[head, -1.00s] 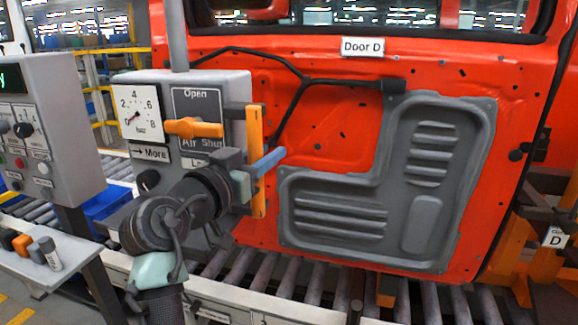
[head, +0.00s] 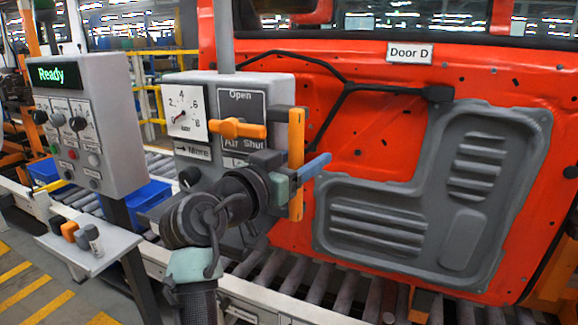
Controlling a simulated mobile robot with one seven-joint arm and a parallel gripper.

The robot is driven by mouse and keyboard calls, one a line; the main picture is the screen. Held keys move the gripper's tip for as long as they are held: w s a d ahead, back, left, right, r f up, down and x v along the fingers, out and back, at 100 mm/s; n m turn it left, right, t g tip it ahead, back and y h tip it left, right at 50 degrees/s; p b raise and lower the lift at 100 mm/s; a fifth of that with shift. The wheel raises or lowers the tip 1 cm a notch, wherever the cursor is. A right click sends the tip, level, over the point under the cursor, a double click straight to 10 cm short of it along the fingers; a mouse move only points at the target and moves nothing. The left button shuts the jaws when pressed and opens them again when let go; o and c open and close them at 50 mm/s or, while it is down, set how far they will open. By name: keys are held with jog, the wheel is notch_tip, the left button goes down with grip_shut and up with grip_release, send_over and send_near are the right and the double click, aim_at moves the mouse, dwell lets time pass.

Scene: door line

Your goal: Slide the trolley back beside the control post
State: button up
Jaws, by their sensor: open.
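A grey box (head: 242,88) on a vertical pole, with a pressure gauge (head: 184,108), an orange lever (head: 236,129) and an upright orange handle (head: 296,140) on its right side, stands in front of the red door; I take it to be the trolley. The control post (head: 105,85) with a lit "Ready" display stands to its left, a gap between them. My gripper (head: 312,168) is open at the orange handle, a blue finger reaching past it. The other finger is mostly hidden, and I cannot tell whether either touches the handle.
A roller conveyor (head: 315,290) runs below the red door (head: 370,130). A small shelf (head: 95,245) with several coloured blocks juts out at the lower left. Blue bins (head: 150,197) sit behind the control post. Striped floor (head: 40,300) shows free at lower left.

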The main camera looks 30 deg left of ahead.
jog(key=s+a+b, duration=0.2)
jog(key=s+b, duration=0.1)
jog(key=s, duration=0.9)
jog(key=shift+s, duration=0.2)
